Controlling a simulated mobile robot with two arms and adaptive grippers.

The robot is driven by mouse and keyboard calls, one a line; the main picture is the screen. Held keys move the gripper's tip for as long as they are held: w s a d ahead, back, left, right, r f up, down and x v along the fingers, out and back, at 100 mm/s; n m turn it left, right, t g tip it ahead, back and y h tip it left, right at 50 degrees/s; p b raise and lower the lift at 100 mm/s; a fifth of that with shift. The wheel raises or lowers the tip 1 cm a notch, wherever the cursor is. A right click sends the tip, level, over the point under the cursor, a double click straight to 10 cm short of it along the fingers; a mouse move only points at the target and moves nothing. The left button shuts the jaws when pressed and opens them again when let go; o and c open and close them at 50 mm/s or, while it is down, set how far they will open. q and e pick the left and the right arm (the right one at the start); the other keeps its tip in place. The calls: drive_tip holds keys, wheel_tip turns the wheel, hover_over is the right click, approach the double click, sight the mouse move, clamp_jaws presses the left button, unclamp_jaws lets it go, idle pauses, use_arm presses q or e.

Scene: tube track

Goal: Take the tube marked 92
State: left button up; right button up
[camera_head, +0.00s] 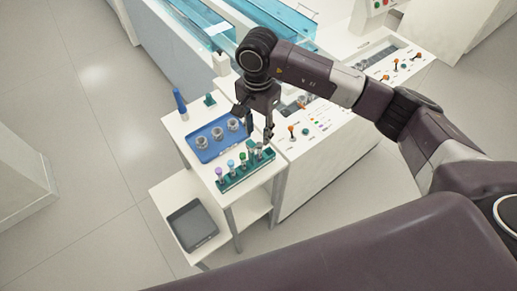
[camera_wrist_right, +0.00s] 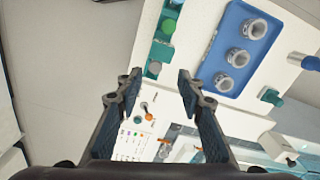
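A green rack (camera_head: 238,179) holds a row of several tubes with coloured caps, among them a purple-capped tube (camera_head: 219,172), a light-blue one (camera_head: 231,164) and a green one (camera_head: 243,158). Its right end holds grey and greenish tubes, partly hidden by my gripper. No number is legible, so I cannot tell which tube is marked 92. My right gripper (camera_head: 258,133) is above the right end of the rack, pointing down. In the right wrist view the gripper (camera_wrist_right: 159,94) is open and empty, with the rack (camera_wrist_right: 153,68) beyond its fingertips. My left gripper is not in view.
A blue tray (camera_head: 206,153) with three grey ring-like parts lies beside the rack on a white cart. A blue bottle (camera_head: 180,103) stands at the cart's back left. A control panel (camera_head: 302,131) with orange-topped levers is close on the right. A dark tray (camera_head: 193,226) lies on the lower shelf.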

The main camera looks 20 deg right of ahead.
sight(259, 144)
drive_tip(key=shift+s+f+p, duration=0.35)
drive_tip(key=shift+f+p, duration=0.25)
drive_tip(key=shift+f, duration=0.1)
wheel_tip(259, 144, down, 3)
drive_tip(key=shift+s+f+p, duration=0.15)
drive_tip(key=shift+f+p, duration=0.05)
drive_tip(key=shift+p, duration=0.55)
drive_tip(key=shift+f, duration=0.4)
drive_tip(key=shift+c, duration=0.4)
drive_tip(key=c, duration=0.9)
